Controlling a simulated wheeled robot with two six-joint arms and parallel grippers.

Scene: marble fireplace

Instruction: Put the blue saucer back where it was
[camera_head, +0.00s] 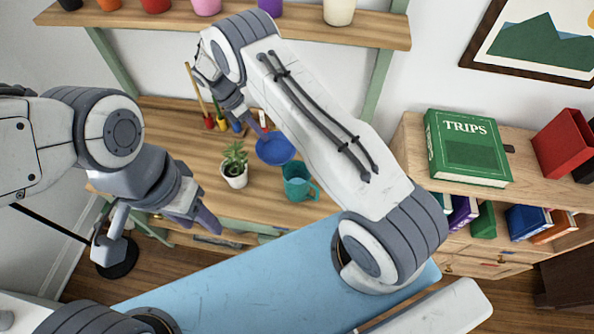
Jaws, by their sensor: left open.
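The blue saucer (275,149) is at the back middle of the wooden desk (180,140), behind a teal mug (297,188). My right gripper (261,130) reaches down from above to the saucer's far left rim. Its fingers are small and partly hidden, so I cannot tell whether they grip the rim or only sit beside it. I also cannot tell whether the saucer rests flat on the desk. My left gripper (204,220) is open and empty at the desk's front edge, apart from the saucer.
A potted plant (234,168) stands left of the mug. Several small coloured pots (222,124) with tools stand behind it. A wall shelf (180,22) with pots hangs above.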

